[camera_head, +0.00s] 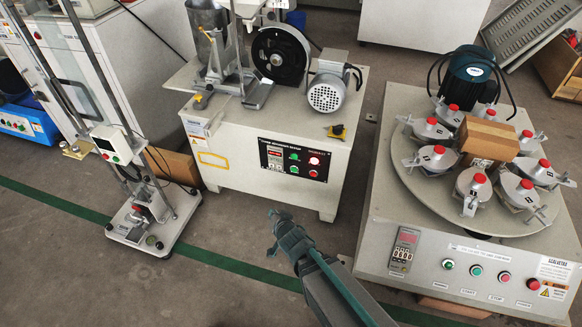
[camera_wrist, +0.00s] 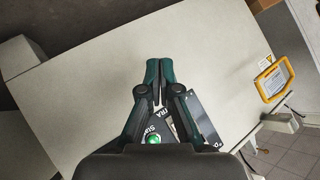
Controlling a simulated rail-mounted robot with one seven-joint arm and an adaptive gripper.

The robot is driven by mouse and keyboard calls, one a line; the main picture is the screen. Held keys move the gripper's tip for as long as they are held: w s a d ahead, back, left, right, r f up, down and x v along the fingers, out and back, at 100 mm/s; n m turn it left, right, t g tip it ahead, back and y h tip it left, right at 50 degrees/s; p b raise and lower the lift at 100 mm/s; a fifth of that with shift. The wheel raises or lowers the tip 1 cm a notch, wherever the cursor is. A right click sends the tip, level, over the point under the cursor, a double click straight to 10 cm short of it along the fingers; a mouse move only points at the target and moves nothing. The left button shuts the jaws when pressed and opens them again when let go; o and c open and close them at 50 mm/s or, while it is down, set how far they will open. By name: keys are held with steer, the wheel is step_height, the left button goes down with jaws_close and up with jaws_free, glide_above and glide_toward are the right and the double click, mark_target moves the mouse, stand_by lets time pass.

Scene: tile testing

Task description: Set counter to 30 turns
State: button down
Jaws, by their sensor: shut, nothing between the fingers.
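The middle machine's black control panel (camera_head: 293,160) holds a small counter (camera_head: 274,157) with a red display at its left, beside green and red buttons. The right machine has another display unit (camera_head: 404,249) with a red readout and small digit switches below. The frames do not show which counter the task means, and the digits are too small to read. My gripper (camera_head: 275,215) is in front of the middle machine, below and left of the panel. In the wrist view my gripper (camera_wrist: 160,70) has its fingers together, empty. They partly cover the black panel (camera_wrist: 201,120) and a green button (camera_wrist: 153,139).
The right machine's turntable (camera_head: 410,175) carries several jars with red knobs and a cardboard box (camera_head: 488,140). A slim stand (camera_head: 140,220) is at the left. Floor between the stand and the right machine is open, with a green line (camera_head: 215,257). A motor (camera_head: 327,92) sits atop the middle machine.

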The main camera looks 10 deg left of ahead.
mark_target(279, 167)
step_height(279, 167, up, 9)
steer(key=a+t+y, duration=0.1)
steer(key=t+y, duration=0.2)
steer(key=y, duration=0.1)
steer(key=shift+w+a+n, duration=0.4)
steer(key=shift+w, duration=0.05)
steer(key=shift+r, duration=0.1)
steer(key=w+d+p, duration=0.1)
steer(key=w+p, duration=0.6)
steer(key=w, duration=0.1)
steer(key=shift+w, duration=0.4)
